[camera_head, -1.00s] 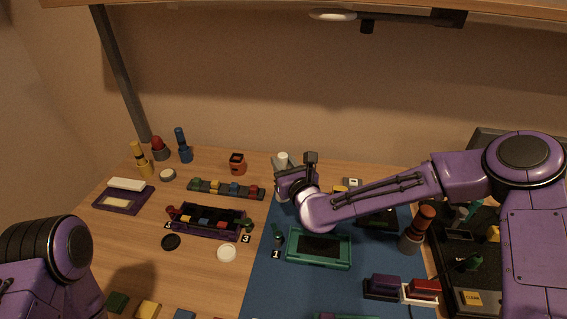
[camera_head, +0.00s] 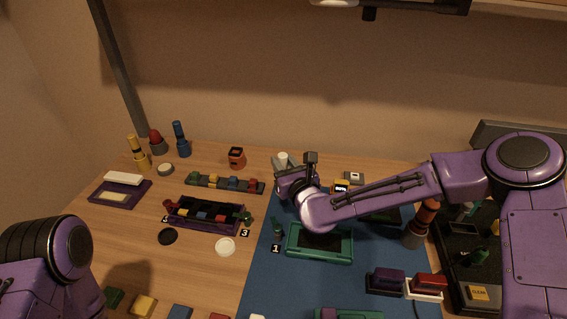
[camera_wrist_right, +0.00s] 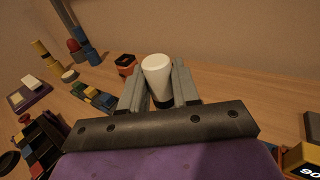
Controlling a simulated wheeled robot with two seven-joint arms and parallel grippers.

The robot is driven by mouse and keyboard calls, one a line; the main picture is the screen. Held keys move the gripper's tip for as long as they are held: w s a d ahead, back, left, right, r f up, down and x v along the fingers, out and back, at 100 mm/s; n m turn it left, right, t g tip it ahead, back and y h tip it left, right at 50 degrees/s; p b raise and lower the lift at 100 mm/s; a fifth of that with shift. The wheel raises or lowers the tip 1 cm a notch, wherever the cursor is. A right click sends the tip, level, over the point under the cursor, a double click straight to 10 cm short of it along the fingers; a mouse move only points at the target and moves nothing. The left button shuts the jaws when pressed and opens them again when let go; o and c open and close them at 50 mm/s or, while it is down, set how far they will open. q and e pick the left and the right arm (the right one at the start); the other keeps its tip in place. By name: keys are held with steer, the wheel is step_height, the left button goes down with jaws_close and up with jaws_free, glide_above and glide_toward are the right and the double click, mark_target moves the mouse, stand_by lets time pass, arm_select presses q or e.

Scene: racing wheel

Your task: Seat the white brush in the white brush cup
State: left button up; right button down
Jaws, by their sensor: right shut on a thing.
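The white brush (camera_head: 283,158) stands about upright in my right gripper (camera_head: 285,165), over the back of the table. In the right wrist view, the white brush (camera_wrist_right: 156,72) shows its white top and a dark band below, between the two grey fingers of the right gripper (camera_wrist_right: 159,88), which is shut on it. Its lower end is hidden. A low, pale round cup (camera_head: 165,169), seemingly the white brush cup, stands empty-looking at the back left; it also shows in the right wrist view (camera_wrist_right: 69,76), well apart from the brush. My left gripper is out of view.
Yellow (camera_head: 138,152), red (camera_head: 157,142) and blue (camera_head: 181,139) brushes stand close around the pale cup. An orange pot (camera_head: 236,157) and a block rack (camera_head: 224,183) lie between it and my right gripper. A purple tray (camera_head: 205,228) is nearer.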

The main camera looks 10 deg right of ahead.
steer(key=shift+f, duration=0.2)
steer(key=c, duration=0.7)
jaws_free()
steer(key=shift+c, duration=0.2)
steer(key=shift+s+d, duration=0.1)
steer(key=shift+s, duration=0.3)
steer(key=s+d+b, duration=0.1)
steer(key=s+b, duration=0.1)
steer(key=s, duration=0.7)
steer(key=shift+s+d+r, duration=0.3)
steer(key=shift+r, duration=0.1)
